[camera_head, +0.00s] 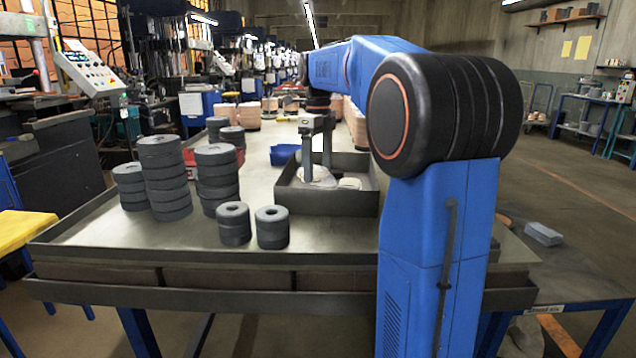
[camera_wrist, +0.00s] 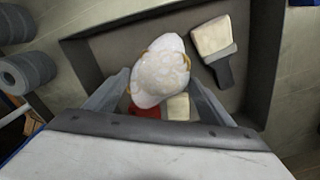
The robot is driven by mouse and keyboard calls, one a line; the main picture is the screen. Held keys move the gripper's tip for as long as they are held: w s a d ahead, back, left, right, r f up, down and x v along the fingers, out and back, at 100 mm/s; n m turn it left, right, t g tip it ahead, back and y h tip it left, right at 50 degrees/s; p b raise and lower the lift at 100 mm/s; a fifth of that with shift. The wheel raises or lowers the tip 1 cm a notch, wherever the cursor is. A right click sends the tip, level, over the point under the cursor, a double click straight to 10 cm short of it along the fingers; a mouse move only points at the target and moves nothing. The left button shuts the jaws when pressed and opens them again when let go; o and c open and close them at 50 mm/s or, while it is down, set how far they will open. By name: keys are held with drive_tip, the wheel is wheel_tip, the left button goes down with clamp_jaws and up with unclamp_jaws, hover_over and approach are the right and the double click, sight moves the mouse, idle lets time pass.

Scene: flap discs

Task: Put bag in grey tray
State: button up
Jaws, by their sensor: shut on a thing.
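A white bag (camera_wrist: 160,72) with yellowish edges is between the fingers of my gripper (camera_wrist: 156,86) in the wrist view. In the head view the bag (camera_head: 318,177) shows at the fingertips of my gripper (camera_head: 318,172), which points down inside the grey tray (camera_head: 322,201). The gripper is shut on the bag. The tray's dark walls (camera_wrist: 82,68) surround the bag in the wrist view. The tray's front wall hides the bag's underside in the head view, so I cannot tell whether it touches the tray floor.
In the tray lie a cream-and-grey brush-like thing (camera_wrist: 214,38), a cream block (camera_wrist: 179,107) and a red item (camera_wrist: 146,111), partly hidden. Stacks of grey discs (camera_head: 165,178) stand left of the tray, with two short stacks (camera_head: 272,230) nearer the table's front edge. A blue bin (camera_head: 284,154) is behind.

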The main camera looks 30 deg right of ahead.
sight(318, 181)
drive_tip(key=shift+f, duration=2.45)
drive_tip(key=o, duration=1.3)
wheel_tip(318, 181, up, 12)
drive_tip(key=shift+r, duration=0.1)
